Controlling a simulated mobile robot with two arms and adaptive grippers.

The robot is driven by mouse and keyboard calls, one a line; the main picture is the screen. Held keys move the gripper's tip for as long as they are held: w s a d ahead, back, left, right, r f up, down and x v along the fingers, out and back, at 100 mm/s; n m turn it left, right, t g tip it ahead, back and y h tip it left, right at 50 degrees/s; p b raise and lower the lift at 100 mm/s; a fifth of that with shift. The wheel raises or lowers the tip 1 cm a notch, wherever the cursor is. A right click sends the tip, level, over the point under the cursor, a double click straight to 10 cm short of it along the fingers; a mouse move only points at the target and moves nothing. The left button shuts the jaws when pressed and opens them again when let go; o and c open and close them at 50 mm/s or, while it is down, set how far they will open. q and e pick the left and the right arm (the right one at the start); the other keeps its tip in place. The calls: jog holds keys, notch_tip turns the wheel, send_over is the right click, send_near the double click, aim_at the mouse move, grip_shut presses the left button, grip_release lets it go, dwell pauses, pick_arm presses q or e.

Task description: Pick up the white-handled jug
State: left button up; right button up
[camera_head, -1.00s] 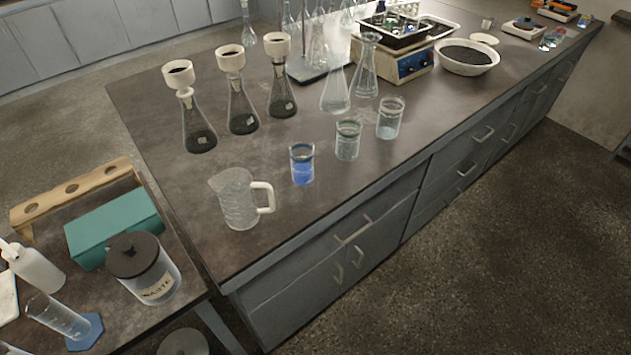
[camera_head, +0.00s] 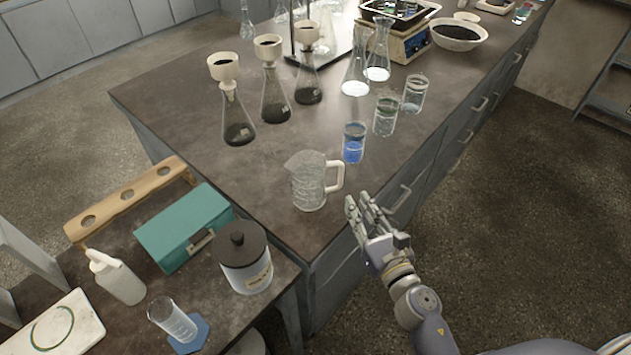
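The white-handled jug (camera_head: 308,184) is clear glass and stands upright on the dark bench top near its front corner. Its white handle (camera_head: 337,176) faces right. My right gripper (camera_head: 360,203) is beside the bench's front edge, to the right of and a little nearer than the jug. It appears open, its fingers pointing up the picture, with nothing between them. It looks apart from the handle. My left gripper is not in view.
A beaker of blue liquid (camera_head: 353,148) stands just right of the jug, with more beakers (camera_head: 385,118) behind. Funnel-topped flasks (camera_head: 238,120) stand further back. A waste jar (camera_head: 245,265) and teal box (camera_head: 182,226) are on the lower-left table. Bench top left of the jug is clear.

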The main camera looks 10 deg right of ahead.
aim_at(342, 178)
jog(key=w, duration=0.2)
jog(key=w+a+p, duration=0.1)
jog(key=w, duration=0.2)
jog(key=shift+a, duration=0.1)
jog(key=shift+w+r+p, duration=0.2)
jog(key=shift+w+p, duration=0.1)
jog(key=shift+w, duration=0.35)
jog(key=w, duration=0.4)
jog(key=shift+a+f+p, duration=0.2)
jog(key=shift+a+p, duration=0.15)
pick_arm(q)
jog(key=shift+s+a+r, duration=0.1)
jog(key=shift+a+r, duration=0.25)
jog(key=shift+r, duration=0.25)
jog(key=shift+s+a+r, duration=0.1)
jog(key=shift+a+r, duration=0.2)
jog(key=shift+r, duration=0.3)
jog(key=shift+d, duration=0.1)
pick_arm(e)
grip_shut()
jog(key=shift+r, duration=0.1)
